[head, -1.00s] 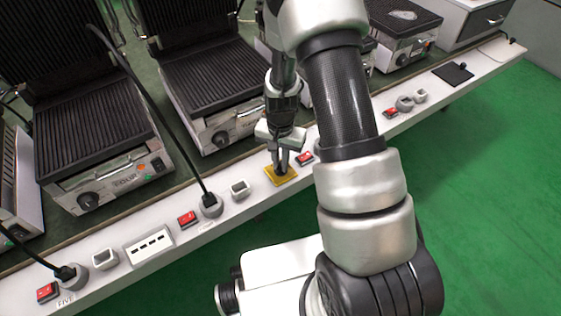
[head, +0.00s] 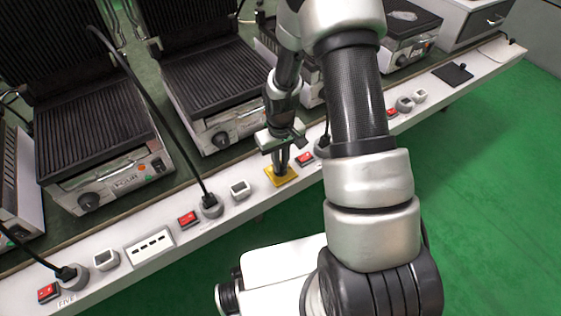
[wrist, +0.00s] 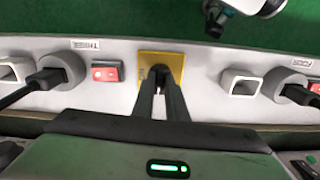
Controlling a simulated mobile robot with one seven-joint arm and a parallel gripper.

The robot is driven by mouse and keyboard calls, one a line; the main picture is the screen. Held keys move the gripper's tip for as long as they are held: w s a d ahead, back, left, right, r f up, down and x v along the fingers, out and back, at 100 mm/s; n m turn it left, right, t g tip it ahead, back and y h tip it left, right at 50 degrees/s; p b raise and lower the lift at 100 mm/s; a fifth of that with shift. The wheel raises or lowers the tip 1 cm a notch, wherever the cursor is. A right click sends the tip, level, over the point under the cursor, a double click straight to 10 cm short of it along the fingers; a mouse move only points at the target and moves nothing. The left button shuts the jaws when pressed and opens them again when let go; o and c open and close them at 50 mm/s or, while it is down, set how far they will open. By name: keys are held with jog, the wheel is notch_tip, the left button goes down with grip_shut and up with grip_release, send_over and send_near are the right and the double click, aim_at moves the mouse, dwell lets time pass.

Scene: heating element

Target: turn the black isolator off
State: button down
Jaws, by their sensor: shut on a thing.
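A yellow square plate (head: 284,179) is fixed on the white ledge, beside a red switch. In the wrist view the plate (wrist: 146,64) has a dark knob (wrist: 160,69) at its middle, mostly hidden by my fingers. My gripper (head: 279,171) points down onto this plate. In the wrist view my gripper (wrist: 162,82) has its two dark fingers close together, shut on the dark knob. The knob's exact angle cannot be made out. A separate black square plate (head: 453,73) with a small dark knob lies far to the right on the ledge, away from my gripper.
Red switches (head: 188,219) and grey sockets with black plugs (head: 210,204) line the white ledge (head: 225,228). In the wrist view a red switch (wrist: 106,71) is close to the left of the yellow plate. Contact grills (head: 100,150) stand behind. Green floor is free in front.

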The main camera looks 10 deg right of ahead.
jog(key=shift+n, duration=0.6)
jog(key=c, duration=1.8)
grip_release()
jog(key=shift+o, duration=0.2)
notch_tip(320, 180, up, 17)
jog(key=p, duration=0.4)
jog(key=shift+r, duration=0.2)
jog(key=shift+r, duration=0.1)
